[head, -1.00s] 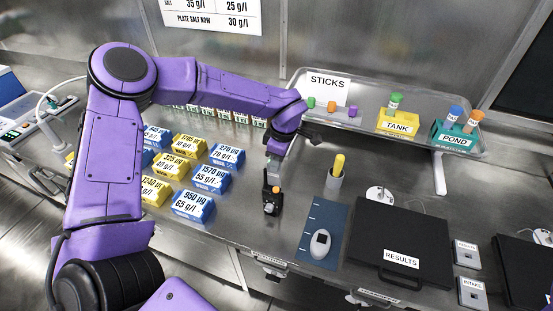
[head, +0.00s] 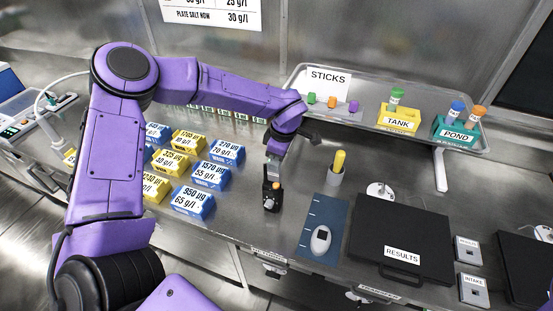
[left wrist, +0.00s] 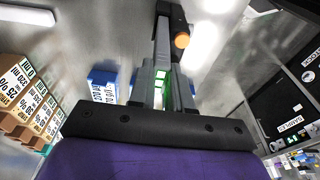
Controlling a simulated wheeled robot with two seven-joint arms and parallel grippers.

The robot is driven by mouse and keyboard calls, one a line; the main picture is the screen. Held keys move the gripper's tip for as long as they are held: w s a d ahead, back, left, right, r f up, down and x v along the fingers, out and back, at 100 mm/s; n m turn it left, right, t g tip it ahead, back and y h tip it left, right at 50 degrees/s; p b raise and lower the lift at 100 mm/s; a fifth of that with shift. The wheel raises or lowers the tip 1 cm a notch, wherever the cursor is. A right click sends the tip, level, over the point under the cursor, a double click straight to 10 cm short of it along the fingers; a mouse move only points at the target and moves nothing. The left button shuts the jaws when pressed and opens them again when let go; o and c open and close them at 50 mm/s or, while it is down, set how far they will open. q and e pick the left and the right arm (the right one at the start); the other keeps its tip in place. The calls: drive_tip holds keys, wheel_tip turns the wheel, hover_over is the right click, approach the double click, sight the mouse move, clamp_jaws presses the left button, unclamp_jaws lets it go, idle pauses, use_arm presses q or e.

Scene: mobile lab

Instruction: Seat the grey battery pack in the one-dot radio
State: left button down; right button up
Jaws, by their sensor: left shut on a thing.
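A small black radio (head: 271,196) with an orange knob stands upright on the steel bench; in the left wrist view it is at the top (left wrist: 178,18). No dot marking can be made out on it. My left gripper (head: 273,158) is above the radio, pointing down. In the left wrist view its fingers (left wrist: 163,85) are shut on the grey battery pack (left wrist: 163,42), a slim grey slab reaching to the radio. Green lights show between the fingers. The pack's far end meets the radio's black body; how deep it sits cannot be told. My right gripper is out of view.
Blue and yellow labelled blocks (head: 192,201) stand in rows left of the radio. A raised tray (head: 365,112) is behind.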

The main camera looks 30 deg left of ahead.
sight(274, 177)
use_arm(q)
drive_tip(key=shift+f+b, duration=1.35)
drive_tip(key=shift+f, duration=1.3)
drive_tip(key=shift+r, duration=0.1)
drive_tip(key=shift+r+p, duration=2.1)
drive_tip(key=shift+p, duration=0.1)
drive_tip(key=shift+r, duration=1.05)
wheel_tip(274, 177, down, 6)
drive_tip(key=b, duration=0.3)
drive_tip(key=shift+f, duration=0.2)
idle(0.7)
drive_tip(key=c, duration=1)
unclamp_jaws()
drive_tip(key=shift+s, duration=0.1)
